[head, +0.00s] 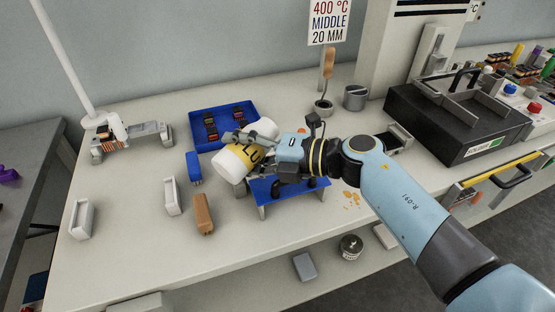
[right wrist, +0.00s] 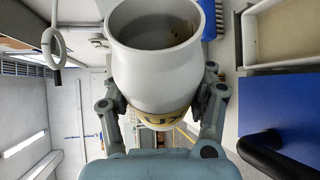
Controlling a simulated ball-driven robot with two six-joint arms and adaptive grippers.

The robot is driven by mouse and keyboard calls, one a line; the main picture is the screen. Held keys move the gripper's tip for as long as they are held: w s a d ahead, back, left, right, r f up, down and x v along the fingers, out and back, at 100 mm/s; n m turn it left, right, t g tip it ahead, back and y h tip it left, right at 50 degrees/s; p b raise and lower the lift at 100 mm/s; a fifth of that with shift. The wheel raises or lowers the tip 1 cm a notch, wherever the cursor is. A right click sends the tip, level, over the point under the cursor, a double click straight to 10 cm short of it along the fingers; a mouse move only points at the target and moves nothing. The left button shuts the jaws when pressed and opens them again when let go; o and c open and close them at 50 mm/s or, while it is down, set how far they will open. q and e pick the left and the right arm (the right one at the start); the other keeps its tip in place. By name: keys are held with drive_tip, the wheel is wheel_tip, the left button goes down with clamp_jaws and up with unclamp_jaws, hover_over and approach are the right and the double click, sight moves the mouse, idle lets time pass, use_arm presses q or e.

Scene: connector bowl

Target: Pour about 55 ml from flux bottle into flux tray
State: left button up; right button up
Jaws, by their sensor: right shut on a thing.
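The flux bottle (head: 232,163), white with a yellow label reading "FLU", lies tilted in the air above the bench in the head view. My right gripper (head: 248,145) is shut on it. In the right wrist view the bottle (right wrist: 155,55) shows its wide, open end, with the fingers on both sides (right wrist: 160,100). No stream shows. I cannot tell for sure which container is the flux tray; a pale, narrow open tray (head: 171,196) stands below and left of the bottle, and another (head: 80,218) stands farther left. My left gripper is out of view.
A blue tray (head: 197,143) with several connectors lies behind the bottle. A blue connector (head: 193,167) and a brown one (head: 203,214) stand nearby. A blue stand (head: 305,200) is below my wrist. A black machine (head: 445,120) stands right.

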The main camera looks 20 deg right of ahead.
idle(0.4)
drive_tip(key=shift+d+m+y, duration=0.15)
drive_tip(key=shift+m+y, duration=0.15)
drive_tip(key=shift+m, duration=0.1)
drive_tip(key=shift+s+a+r+m, duration=0.15)
drive_tip(key=shift+s+a+m, duration=0.05)
drive_tip(key=shift+m, duration=0.1)
drive_tip(key=shift+s+a, duration=0.2)
drive_tip(key=shift+a, duration=0.1)
idle(0.3)
drive_tip(key=shift+r+y, duration=0.1)
drive_tip(key=shift+y, duration=0.2)
drive_tip(key=shift+a, duration=0.1)
idle(0.3)
